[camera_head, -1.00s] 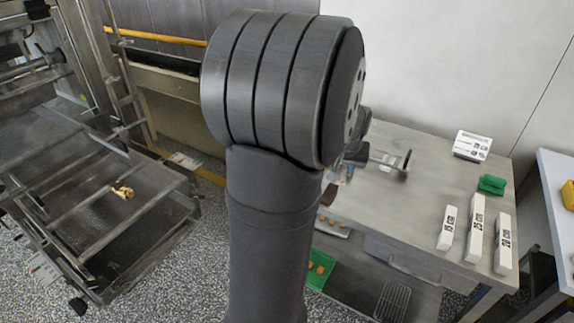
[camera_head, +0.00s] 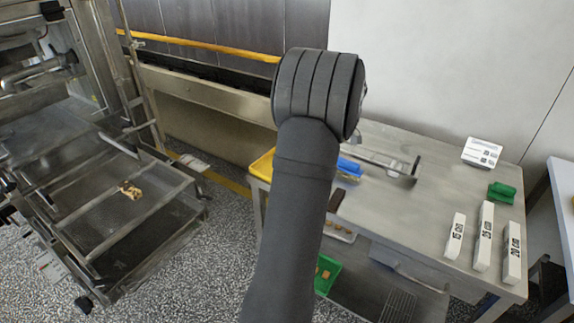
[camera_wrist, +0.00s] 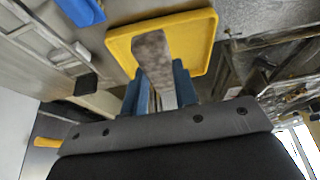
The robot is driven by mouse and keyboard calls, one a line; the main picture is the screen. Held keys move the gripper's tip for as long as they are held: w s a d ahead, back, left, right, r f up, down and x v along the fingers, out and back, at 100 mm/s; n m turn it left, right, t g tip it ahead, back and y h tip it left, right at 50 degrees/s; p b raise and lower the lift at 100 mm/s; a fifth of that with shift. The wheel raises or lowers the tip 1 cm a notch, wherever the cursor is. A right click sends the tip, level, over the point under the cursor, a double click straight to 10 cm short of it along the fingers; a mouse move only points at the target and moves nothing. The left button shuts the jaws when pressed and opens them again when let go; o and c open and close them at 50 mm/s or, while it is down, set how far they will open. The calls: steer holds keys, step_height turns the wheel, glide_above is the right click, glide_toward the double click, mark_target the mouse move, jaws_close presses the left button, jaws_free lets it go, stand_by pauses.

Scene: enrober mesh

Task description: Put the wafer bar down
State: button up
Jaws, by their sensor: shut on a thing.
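In the wrist view my gripper (camera_wrist: 161,95) has two blue fingers shut on a grey-brown wafer bar (camera_wrist: 152,55). The bar sticks out past the fingertips and overlaps a yellow tray (camera_wrist: 118,42) in the picture. I cannot tell whether the bar touches the tray. In the head view the tray's yellow edge (camera_head: 262,164) shows at the table's left end, beside my arm. My arm hides the gripper, the bar and much of the tray there.
On the metal table (camera_head: 400,212) are a blue object (camera_head: 349,168), a long-handled tool (camera_head: 402,180), a dark brown block (camera_head: 337,199), a green object (camera_head: 502,193) and white labelled blocks (camera_head: 483,236). A mesh (camera_head: 95,215) at left holds a broken golden piece (camera_head: 130,190).

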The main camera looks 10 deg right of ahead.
steer(key=w+a+f, duration=0.3)
steer(key=w, duration=0.1)
steer(key=w+a+f, duration=0.3)
steer(key=a, duration=0.1)
steer(key=shift+w+a+f, duration=0.15)
steer(key=shift+w+f, duration=0.05)
steer(key=shift+w, duration=0.15)
steer(key=shift+f, duration=2.05)
steer(key=shift+f, duration=0.15)
steer(key=o, duration=0.8)
steer(key=shift+c, duration=0.2)
steer(key=v, duration=1.2)
steer(key=shift+r, duration=0.2)
